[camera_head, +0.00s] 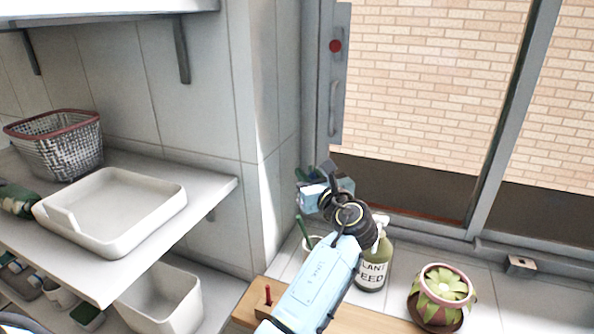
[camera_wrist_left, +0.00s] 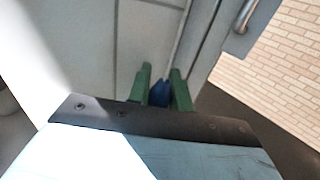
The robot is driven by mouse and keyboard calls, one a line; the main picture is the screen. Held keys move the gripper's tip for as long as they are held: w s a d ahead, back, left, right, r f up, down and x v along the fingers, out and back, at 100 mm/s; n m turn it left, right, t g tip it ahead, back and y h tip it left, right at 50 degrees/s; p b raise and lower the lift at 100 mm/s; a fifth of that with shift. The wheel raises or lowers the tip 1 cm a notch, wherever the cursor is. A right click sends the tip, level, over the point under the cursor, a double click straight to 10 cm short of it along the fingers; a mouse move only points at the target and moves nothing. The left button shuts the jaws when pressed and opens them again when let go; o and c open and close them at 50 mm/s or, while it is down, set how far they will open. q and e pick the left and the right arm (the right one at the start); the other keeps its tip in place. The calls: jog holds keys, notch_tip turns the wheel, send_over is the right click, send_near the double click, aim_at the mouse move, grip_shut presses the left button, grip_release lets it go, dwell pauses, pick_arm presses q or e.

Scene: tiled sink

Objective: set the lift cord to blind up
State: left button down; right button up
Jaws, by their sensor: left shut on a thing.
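My left gripper (camera_head: 313,172) is up in front of the wall corner beside the window frame. I take this piece to be the pull of the lift cord. No cord line can be made out in either view, and the blind itself does not show. My right gripper is not in view.
Shelves with a white tray (camera_head: 150,232) and wire basket (camera_head: 60,150) are at left.

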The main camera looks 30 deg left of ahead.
pick_arm(q)
jog(key=shift+f, duration=0.45)
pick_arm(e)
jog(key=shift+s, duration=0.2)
pick_arm(q)
jog(key=c, duration=1.5)
grip_release()
jog(key=shift+o, duration=1.1)
jog(key=shift+r, duration=0.1)
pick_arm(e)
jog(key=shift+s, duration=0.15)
pick_arm(q)
jog(key=shift+r, duration=0.1)
notch_tip(320, 180, up, 10)
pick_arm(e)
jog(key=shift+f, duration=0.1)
